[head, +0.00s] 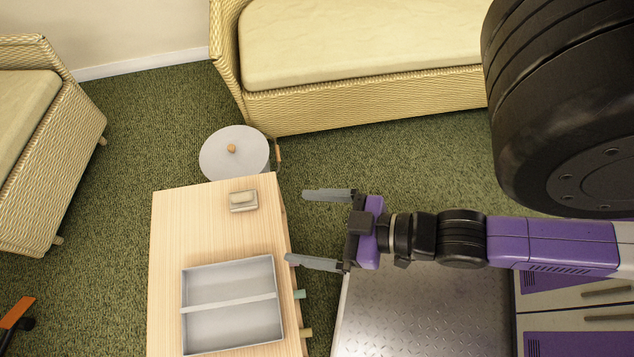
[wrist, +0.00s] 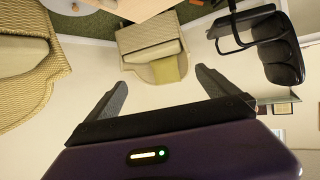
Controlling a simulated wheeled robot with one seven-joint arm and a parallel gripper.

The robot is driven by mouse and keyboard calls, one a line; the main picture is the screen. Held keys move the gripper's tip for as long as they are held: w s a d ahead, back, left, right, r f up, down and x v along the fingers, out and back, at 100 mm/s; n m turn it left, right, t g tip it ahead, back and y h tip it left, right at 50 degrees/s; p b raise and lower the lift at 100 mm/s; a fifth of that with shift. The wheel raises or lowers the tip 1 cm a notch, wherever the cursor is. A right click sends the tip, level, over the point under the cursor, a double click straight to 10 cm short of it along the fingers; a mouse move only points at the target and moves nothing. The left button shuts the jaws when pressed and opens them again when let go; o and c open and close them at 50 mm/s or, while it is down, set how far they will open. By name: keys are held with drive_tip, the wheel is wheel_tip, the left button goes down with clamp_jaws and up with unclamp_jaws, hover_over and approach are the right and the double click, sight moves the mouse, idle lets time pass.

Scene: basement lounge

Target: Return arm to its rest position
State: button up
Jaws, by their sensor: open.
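My gripper (head: 310,228) is open with nothing between its two grey fingers. In the head view it points left, beside the right edge of the light wooden table (head: 210,228). Its lower finger is near the table's right edge; the exact gap in height cannot be told. In the wrist view my gripper's fingers (wrist: 160,85) are spread wide, with an armchair (wrist: 153,50) visible beyond them. My purple and black arm stretches in from the right in the head view.
A grey two-compartment tray (head: 230,304) and a small beige block-like object (head: 243,201) are on the table. A round grey lidded container (head: 236,150) stands behind it. A wicker sofa (head: 350,95) is at the back, a wicker chair (head: 50,150) at left. Green carpet lies between.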

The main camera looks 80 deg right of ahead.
drive_tip(key=shift+t, duration=0.6)
drive_tip(key=r, duration=0.1)
drive_tip(key=s+r, duration=0.1)
drive_tip(key=r, duration=0.1)
drive_tip(key=a+r, duration=0.1)
drive_tip(key=r, duration=0.1)
drive_tip(key=shift+s+a, duration=0.1)
drive_tip(key=shift+s, duration=0.2)
drive_tip(key=shift+r, duration=0.1)
